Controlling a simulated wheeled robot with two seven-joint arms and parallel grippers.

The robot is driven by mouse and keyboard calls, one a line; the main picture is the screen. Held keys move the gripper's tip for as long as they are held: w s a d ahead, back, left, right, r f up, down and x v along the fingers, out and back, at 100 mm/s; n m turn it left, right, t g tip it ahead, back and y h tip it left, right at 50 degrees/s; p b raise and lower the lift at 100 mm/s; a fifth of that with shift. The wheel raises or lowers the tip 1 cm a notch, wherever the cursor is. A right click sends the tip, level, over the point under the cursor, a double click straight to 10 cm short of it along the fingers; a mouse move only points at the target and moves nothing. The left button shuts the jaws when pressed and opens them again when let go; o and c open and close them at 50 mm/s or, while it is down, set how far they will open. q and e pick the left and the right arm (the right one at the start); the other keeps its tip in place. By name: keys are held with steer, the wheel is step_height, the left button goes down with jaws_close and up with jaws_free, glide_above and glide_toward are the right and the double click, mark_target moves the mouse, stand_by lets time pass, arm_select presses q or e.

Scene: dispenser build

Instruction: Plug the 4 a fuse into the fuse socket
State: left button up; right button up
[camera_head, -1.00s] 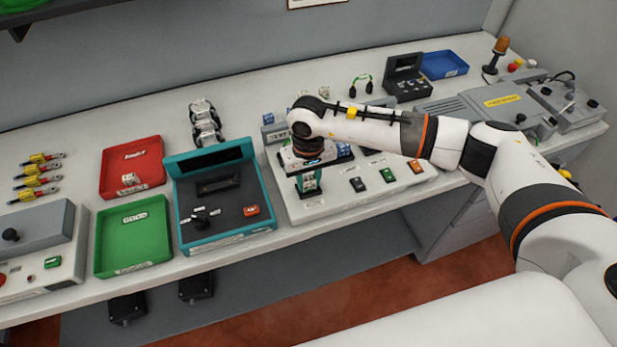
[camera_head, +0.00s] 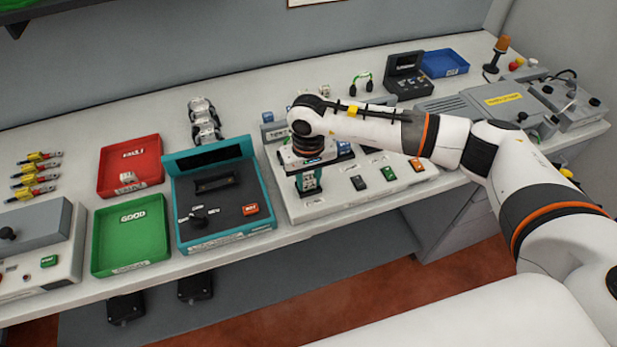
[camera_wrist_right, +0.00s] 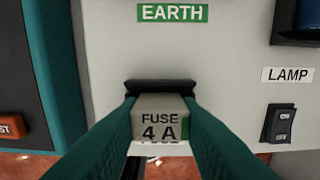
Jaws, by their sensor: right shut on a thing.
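The 4 A fuse (camera_wrist_right: 160,126) is a pale block marked "FUSE 4 A" with a green edge, seen in the right wrist view. My right gripper (camera_wrist_right: 160,110) is shut on it, one teal finger on each side. In the head view my right gripper (camera_head: 308,190) points down over the left part of the light panel (camera_head: 338,203). A dark piece shows just behind the fuse in the wrist view. The fuse socket cannot be made out, and I cannot tell whether the fuse touches the panel. My left gripper is not in view.
The panel carries a green EARTH label (camera_wrist_right: 172,13) and a black lamp switch (camera_wrist_right: 281,124). A teal tester (camera_head: 212,190) stands just left of the panel. Green (camera_head: 130,262) and red (camera_head: 105,185) trays lie further left. A blue tray (camera_head: 445,63) is at the back.

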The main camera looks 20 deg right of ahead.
steer(key=shift+f, duration=0.15)
steer(key=o, duration=0.7)
steer(key=shift+s, duration=0.1)
steer(key=shift+c, duration=0.7)
steer(key=shift+o, duration=0.5)
